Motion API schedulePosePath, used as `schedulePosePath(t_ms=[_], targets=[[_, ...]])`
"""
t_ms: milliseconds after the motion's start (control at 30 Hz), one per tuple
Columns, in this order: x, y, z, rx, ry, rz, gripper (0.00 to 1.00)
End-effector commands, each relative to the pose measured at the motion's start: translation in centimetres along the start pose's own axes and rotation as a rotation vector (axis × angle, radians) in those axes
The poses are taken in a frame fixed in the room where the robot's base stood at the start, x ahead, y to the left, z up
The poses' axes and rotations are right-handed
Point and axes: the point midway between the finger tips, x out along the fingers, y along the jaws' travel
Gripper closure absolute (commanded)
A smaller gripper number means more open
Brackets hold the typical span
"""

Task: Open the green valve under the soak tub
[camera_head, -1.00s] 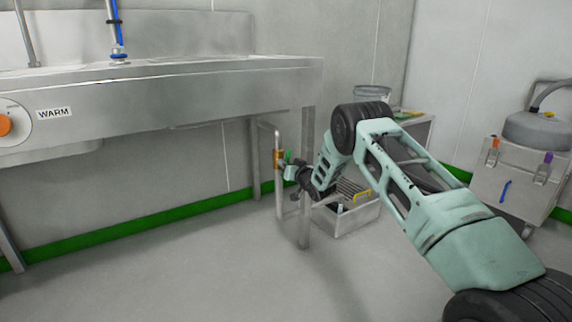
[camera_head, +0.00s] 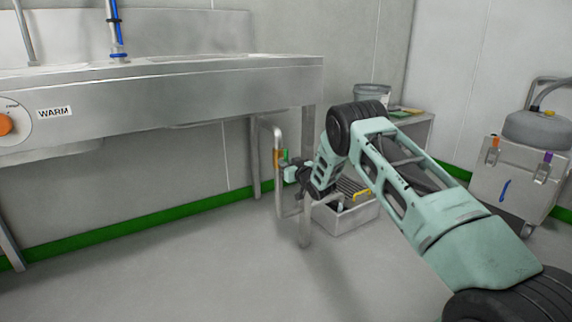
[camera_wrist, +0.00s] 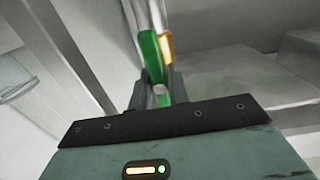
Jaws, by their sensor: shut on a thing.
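The steel soak tub (camera_head: 200,102) fills the upper left of the head view. The green valve handle (camera_head: 285,154) stands upright beside an orange-yellow band on a vertical steel pipe (camera_head: 279,195), under the tub's right end. In the wrist view the green handle (camera_wrist: 150,45) runs between the fingers, with the orange band just right of it. My gripper (camera_wrist: 158,88) is shut on the green handle. In the head view my gripper (camera_head: 290,172) is small and partly hidden by my own arm.
A tub leg (camera_head: 308,150) stands close to my wrist. A grey crate (camera_head: 350,218) with yellow-handled items sits on the floor just behind. A steel cart (camera_head: 515,180) stands at right. The floor in front is clear.

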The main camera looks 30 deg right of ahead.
Motion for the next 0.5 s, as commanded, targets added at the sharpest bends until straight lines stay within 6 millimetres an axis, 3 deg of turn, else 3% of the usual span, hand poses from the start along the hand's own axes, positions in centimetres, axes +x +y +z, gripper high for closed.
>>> schedulePosePath(t_ms=[33,67,133,500], targets=[[-0.07,0.09,0.11,0.000,-0.003,0.001,1.00],[-0.07,0.09,0.11,0.000,-0.003,0.001,0.77],[-0.06,0.09,0.10,0.000,-0.003,0.001,0.60],[-0.47,0.04,-0.04,0.001,-0.002,0.001,0.60]])
